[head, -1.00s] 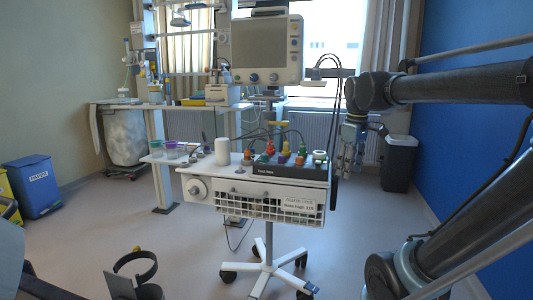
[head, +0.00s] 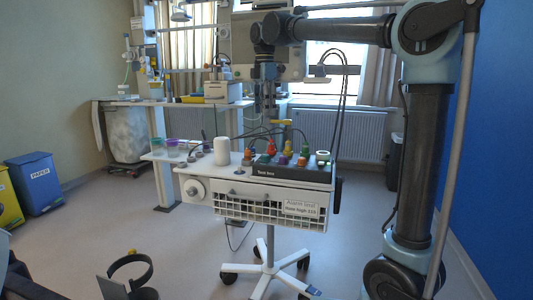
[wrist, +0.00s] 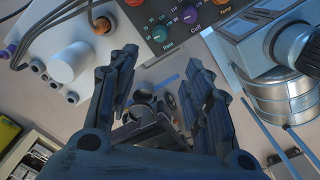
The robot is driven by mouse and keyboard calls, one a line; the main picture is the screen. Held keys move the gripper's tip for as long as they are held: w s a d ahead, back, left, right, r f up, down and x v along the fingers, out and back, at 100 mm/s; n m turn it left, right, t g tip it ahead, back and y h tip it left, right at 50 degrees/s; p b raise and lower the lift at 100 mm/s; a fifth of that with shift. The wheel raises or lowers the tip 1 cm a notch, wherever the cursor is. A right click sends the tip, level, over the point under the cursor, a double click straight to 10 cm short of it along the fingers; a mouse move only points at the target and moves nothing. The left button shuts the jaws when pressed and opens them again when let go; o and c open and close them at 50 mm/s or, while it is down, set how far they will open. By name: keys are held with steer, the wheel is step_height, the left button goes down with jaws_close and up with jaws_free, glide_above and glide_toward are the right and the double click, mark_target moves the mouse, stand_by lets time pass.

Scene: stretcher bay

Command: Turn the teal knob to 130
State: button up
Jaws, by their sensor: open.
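A teal knob (wrist: 160,33) with a printed dial of numbers around it sits on a dark panel (wrist: 211,9) at the top of the wrist view. In the head view, the panel (head: 292,170) lies on the trolley top, but I cannot pick out the teal knob there. My gripper (wrist: 160,75) is open and empty, its two fingers apart and not touching the knob. In the head view my gripper (head: 269,108) hangs above the back of the trolley. The knob's exact setting is unreadable.
A white cylinder (head: 221,151) stands left of the panel, with dark cables (head: 240,136) looping behind. Coloured pieces (head: 287,146) stand around the panel. A monitor (head: 294,45) is behind my arm. In the wrist view a metal canister (wrist: 287,95) is at right.

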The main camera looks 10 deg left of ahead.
mark_target(266, 158)
steer(key=f, duration=1.7)
steer(key=shift+w+d+f, duration=0.15)
steer(key=shift+w, duration=0.05)
